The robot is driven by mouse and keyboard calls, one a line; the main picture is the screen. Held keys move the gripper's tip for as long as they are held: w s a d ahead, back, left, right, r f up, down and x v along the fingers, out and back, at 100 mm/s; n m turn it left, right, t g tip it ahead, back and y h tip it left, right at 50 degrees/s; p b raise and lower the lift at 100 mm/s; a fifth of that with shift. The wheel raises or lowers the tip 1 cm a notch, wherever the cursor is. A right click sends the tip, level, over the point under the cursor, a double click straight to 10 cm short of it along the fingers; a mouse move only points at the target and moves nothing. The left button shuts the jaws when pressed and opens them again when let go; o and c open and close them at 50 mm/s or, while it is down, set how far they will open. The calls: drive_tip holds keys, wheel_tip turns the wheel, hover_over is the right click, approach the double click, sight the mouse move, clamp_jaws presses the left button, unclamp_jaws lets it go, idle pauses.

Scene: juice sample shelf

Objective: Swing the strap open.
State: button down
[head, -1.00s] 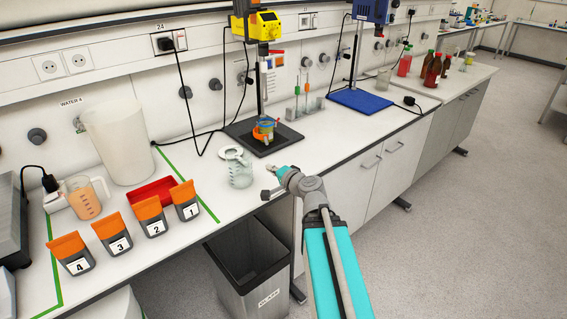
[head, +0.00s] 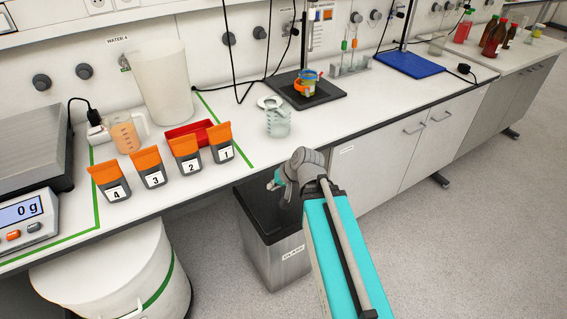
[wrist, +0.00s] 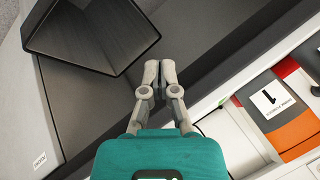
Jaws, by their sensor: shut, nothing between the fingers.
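I cannot make out a strap for certain. An orange and yellow part (head: 304,88) sits around a blue-rimmed vessel (head: 309,75) on the black stand base at the back of the bench; it is too small to tell whether a strap is there or how it sits. My gripper (wrist: 160,68) is shut and empty in the wrist view, its fingertips close together. In the head view my gripper (head: 274,183) is low in front of the bench edge, over the bin, well away from the stand and partly hidden by my arm.
The grey bin (head: 283,258) stands on the floor under my gripper; its dark opening (wrist: 90,35) shows in the wrist view. A glass beaker (head: 277,122) and numbered orange-topped boxes, including box 1 (head: 220,143), stand along the bench. A white drum (head: 110,270) is at lower left.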

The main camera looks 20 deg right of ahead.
drive_tip(key=s+f+n+g+h+b, duration=0.2)
drive_tip(key=s+f+n+g+h, duration=0.1)
drive_tip(key=s+f+g+h, duration=0.2)
wheel_tip(320, 180, down, 2)
drive_tip(key=s, duration=0.2)
drive_tip(key=shift+s+b, duration=0.3)
drive_tip(key=shift+b, duration=0.05)
drive_tip(key=shift+s, duration=0.1)
